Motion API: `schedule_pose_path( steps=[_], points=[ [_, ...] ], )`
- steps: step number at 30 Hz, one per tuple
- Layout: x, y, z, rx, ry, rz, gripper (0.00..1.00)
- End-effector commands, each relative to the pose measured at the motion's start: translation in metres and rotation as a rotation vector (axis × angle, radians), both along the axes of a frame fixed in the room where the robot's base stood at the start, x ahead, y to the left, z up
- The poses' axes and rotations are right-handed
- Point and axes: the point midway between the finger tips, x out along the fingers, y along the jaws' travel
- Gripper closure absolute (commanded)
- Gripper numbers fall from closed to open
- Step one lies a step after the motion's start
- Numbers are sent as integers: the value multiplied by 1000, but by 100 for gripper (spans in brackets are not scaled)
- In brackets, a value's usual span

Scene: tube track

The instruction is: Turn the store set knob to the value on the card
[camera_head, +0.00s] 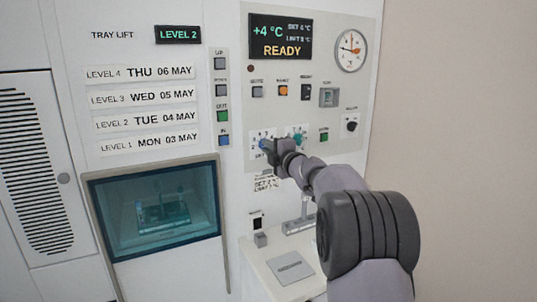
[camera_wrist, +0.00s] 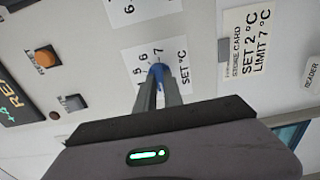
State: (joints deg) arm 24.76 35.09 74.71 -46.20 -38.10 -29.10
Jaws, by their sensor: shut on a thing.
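The blue set knob (camera_head: 263,145) is on the lower part of the control panel. In the wrist view the knob (camera_wrist: 157,70) sits between my fingertips, on a white scale plate (camera_wrist: 183,52) marked "SET °C". My gripper (camera_head: 270,146) is shut on it; in the wrist view my gripper (camera_wrist: 159,82) hides part of the scale and the knob's pointer. The store card (camera_wrist: 251,45) reads "SET 2 °C, LIMIT 7 °C"; it is below the knob in the head view (camera_head: 267,183). The display (camera_head: 281,38) shows +4 °C and READY; its small set value is hard to read.
A teal knob (camera_head: 297,136) is just right of the set knob. Buttons, a switch and a round gauge (camera_head: 351,50) are above. A ledge (camera_head: 290,268) projects below, and a glass window (camera_head: 155,215) is at left.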

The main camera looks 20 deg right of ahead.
Motion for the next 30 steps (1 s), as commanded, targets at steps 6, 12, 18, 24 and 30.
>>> schedule_pose_path(
  steps=[6,12,18,24,30],
  points=[
    [0,0,-2,-110,-3,0,100],
    [0,0,-2,-165,-4,0,100],
    [0,0,-1,-186,-4,0,100],
    [0,0,-1,-188,-4,0,100],
    [0,0,-1,-188,-4,0,78]
  ],
)
